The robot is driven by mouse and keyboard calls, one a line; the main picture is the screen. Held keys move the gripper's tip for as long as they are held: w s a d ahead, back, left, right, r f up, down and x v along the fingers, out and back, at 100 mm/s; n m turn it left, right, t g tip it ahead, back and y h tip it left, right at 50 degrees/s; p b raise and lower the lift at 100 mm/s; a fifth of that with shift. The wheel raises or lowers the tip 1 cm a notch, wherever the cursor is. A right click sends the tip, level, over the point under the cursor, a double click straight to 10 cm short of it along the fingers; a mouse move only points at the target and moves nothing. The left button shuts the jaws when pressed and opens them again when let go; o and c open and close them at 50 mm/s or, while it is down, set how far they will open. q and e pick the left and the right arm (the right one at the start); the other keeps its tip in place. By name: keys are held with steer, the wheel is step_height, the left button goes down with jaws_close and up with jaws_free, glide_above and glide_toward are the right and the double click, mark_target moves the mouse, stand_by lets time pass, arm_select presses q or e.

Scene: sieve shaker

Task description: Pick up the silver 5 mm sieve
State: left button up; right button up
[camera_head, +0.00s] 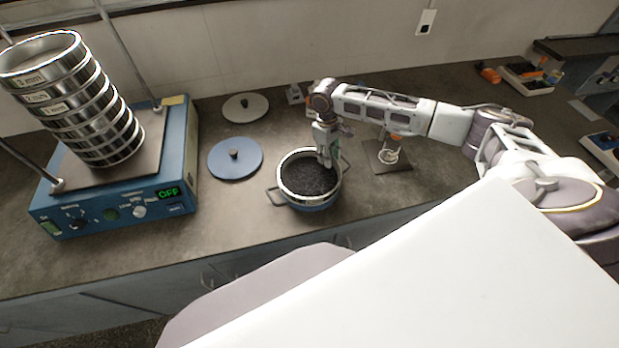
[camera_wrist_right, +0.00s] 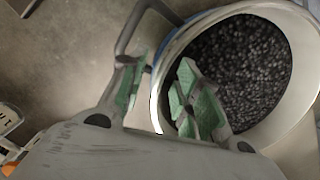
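A silver sieve (camera_head: 284,183) filled with dark granules sits in a blue pot (camera_head: 309,206) with side handles, at the middle of the bench. No size label on it can be read. My right gripper (camera_head: 326,158) points down at the sieve's right rim. In the right wrist view my gripper (camera_wrist_right: 160,92) has its green-padded fingers apart, one outside the silver rim (camera_wrist_right: 160,112) and one inside above the granules (camera_wrist_right: 240,70). The rim lies between the fingers, and gaps to the pads show. My left gripper is not in view.
A blue shaker (camera_head: 110,210) with its display reading OFF carries a stack of silver sieves (camera_head: 75,100) at left. A blue lid (camera_head: 235,160) and a grey lid (camera_head: 245,108) lie left of the pot. A small glass container (camera_head: 389,155) stands at right. Bench before the shaker is clear.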

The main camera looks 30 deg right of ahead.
jaws_close()
steer(key=shift+r, duration=0.15)
steer(key=shift+r, duration=4.95)
